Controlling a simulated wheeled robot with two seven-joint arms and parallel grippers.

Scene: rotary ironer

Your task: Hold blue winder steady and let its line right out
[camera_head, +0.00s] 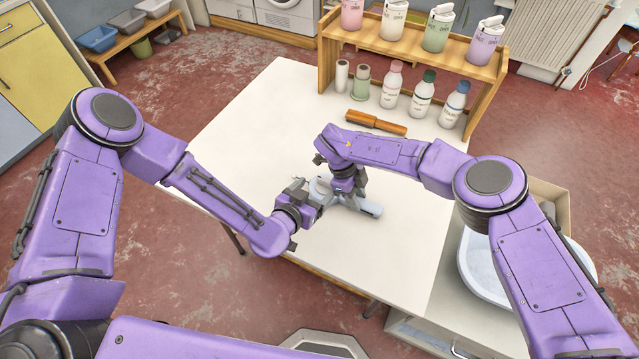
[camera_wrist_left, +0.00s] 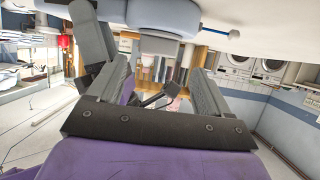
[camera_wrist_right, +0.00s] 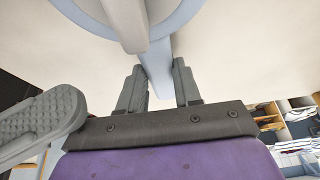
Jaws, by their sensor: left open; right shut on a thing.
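The pale blue winder (camera_head: 371,208) lies on the white table, partly hidden by both grippers in the head view. My right gripper (camera_head: 347,190) is over it; in the right wrist view its fingers (camera_wrist_right: 161,82) are shut on a pale blue part of the winder, below its round rim (camera_wrist_right: 185,22). My left gripper (camera_head: 306,190) is beside the winder's left end. In the left wrist view its fingers (camera_wrist_left: 157,82) are apart, with the winder's body (camera_wrist_left: 150,20) just beyond them.
A brown wooden roller (camera_head: 376,123) lies behind the winder. Several bottles (camera_head: 422,97) stand under a wooden shelf (camera_head: 415,45) at the back. A white basin (camera_head: 480,268) sits at the right. The table's left part (camera_head: 245,140) is clear.

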